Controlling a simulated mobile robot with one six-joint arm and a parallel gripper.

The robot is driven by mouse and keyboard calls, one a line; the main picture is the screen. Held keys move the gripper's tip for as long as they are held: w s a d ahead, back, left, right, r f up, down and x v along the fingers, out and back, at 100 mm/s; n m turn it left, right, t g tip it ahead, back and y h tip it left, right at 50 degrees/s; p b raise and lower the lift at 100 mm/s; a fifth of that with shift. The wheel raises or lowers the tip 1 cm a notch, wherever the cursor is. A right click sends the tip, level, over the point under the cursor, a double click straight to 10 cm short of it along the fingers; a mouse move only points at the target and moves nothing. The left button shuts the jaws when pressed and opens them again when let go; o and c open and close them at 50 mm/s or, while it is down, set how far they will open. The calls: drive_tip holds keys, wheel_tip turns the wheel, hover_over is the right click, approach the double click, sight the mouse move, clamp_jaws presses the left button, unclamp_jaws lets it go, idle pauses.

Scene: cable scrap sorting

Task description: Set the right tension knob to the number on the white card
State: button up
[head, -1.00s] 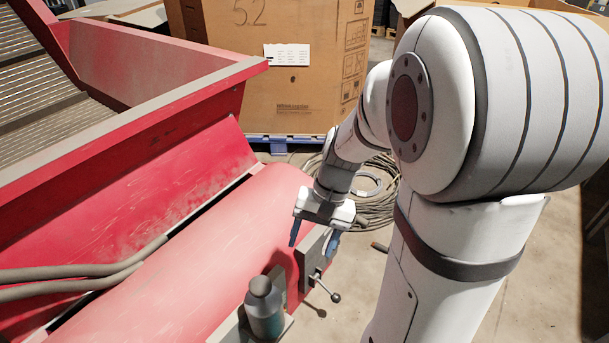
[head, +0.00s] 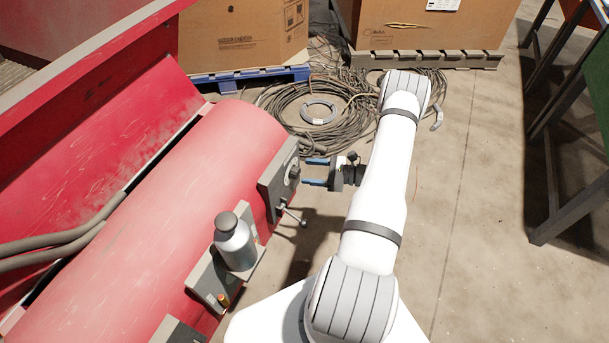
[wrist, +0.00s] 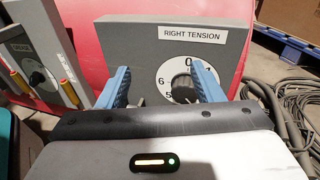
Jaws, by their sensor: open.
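The right tension panel is a grey plate on the red machine, labelled RIGHT TENSION in the wrist view (wrist: 128,38); it also shows in the head view (head: 268,186). Its white dial (wrist: 163,76) shows 0 at the top and 6 and 5 at left. The black right tension knob (wrist: 184,93) is partly hidden by my gripper, and I cannot read its setting. My gripper (head: 307,172) is open, its blue fingers pointing at the panel. In the wrist view the fingers (wrist: 160,70) flank the dial; contact cannot be told. I cannot make out the white card.
A grey bottle (head: 235,246) stands on the near bracket. A lever with a dark ball (head: 303,223) juts out below the panel. Another panel with a dark knob (wrist: 38,78) is at left in the wrist view.

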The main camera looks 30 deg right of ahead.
sight(299, 174)
drive_tip(key=s+d+f+m+t+h, duration=0.2)
drive_tip(key=d+f+m+t+h, duration=0.15)
drive_tip(key=f, duration=0.35)
drive_tip(key=shift+m+t+y, duration=0.25)
drive_tip(key=shift+m+y, duration=0.2)
drive_tip(key=b+x, duration=0.1)
drive_tip(key=x, duration=0.6)
drive_tip(key=shift+w+b, duration=0.4)
drive_tip(key=shift+w, duration=0.05)
drive_tip(key=c, duration=1)
